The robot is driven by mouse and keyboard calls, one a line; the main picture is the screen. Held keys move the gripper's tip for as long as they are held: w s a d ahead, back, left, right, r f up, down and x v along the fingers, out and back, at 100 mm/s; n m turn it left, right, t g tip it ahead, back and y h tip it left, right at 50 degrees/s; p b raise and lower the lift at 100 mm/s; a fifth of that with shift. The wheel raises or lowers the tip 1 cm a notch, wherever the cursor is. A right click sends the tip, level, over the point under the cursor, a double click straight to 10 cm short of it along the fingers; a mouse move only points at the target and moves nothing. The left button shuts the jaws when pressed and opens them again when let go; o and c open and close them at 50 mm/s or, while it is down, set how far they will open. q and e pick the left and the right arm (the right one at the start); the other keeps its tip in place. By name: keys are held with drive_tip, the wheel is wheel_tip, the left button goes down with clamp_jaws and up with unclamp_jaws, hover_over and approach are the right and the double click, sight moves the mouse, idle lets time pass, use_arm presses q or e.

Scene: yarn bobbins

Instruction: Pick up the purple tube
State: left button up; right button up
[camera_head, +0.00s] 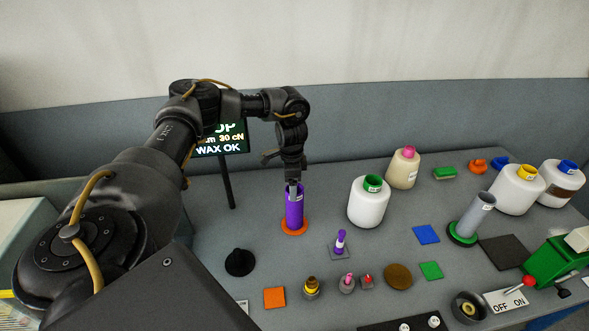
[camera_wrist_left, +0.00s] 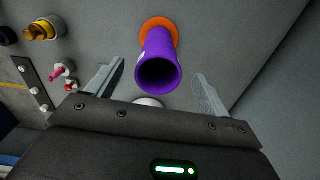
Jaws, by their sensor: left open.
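The purple tube (camera_head: 295,209) stands upright on an orange round base (camera_head: 294,227) on the grey table. It also shows in the left wrist view (camera_wrist_left: 160,60), where its open end faces the camera. My left gripper (camera_head: 293,187) is above the tube, pointing down, near its top end. In the left wrist view its two fingers (camera_wrist_left: 158,88) are spread wide, with the tube between and beyond them. The jaws are open and empty. Whether a finger touches the tube cannot be told. My right gripper is not in view.
A white bobbin with a green top (camera_head: 368,203) stands right of the tube. A display screen (camera_head: 222,138) on a pole stands behind left.

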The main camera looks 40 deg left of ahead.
sight(295, 208)
use_arm(q)
drive_tip(key=f, duration=0.2)
drive_tip(key=f+p, duration=0.1)
drive_tip(key=f, duration=0.1)
drive_tip(key=shift+w+d+f, duration=0.15)
drive_tip(key=shift+w, duration=0.05)
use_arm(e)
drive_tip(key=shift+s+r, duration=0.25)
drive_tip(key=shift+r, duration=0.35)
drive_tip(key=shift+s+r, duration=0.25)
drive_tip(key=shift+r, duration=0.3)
use_arm(q)
drive_tip(key=shift+c, duration=0.4)
drive_tip(key=shift+c, duration=1.1)
drive_tip(key=c, duration=1)
